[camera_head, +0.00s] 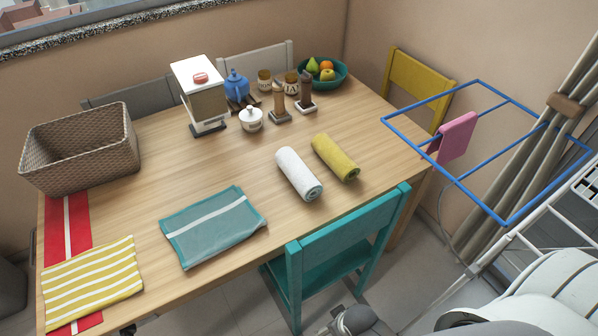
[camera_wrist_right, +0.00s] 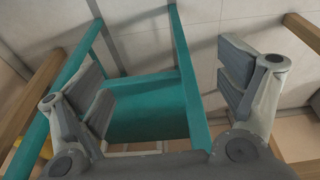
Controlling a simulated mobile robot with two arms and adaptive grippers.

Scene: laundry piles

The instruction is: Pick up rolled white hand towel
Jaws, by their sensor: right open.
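The rolled white hand towel (camera_head: 299,174) lies on the wooden table (camera_head: 140,215), near its front edge and left of a rolled yellow towel (camera_head: 335,157). My right gripper is open and empty in the right wrist view (camera_wrist_right: 168,85), with its two fingers wide apart. The teal chair (camera_wrist_right: 150,105) shows between and behind them, and no towel is visible there. In the head view a grey part of my right arm shows low at the bottom edge, below the table top and apart from the white towel. My left gripper is not in view.
The teal chair (camera_head: 345,235) stands at the table's front edge near both rolls. A folded teal towel (camera_head: 213,225) lies left of them. A wicker basket (camera_head: 82,150), a dispenser (camera_head: 200,92) and a fruit bowl (camera_head: 323,75) stand farther back. A blue-framed rack (camera_head: 505,220) is at right.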

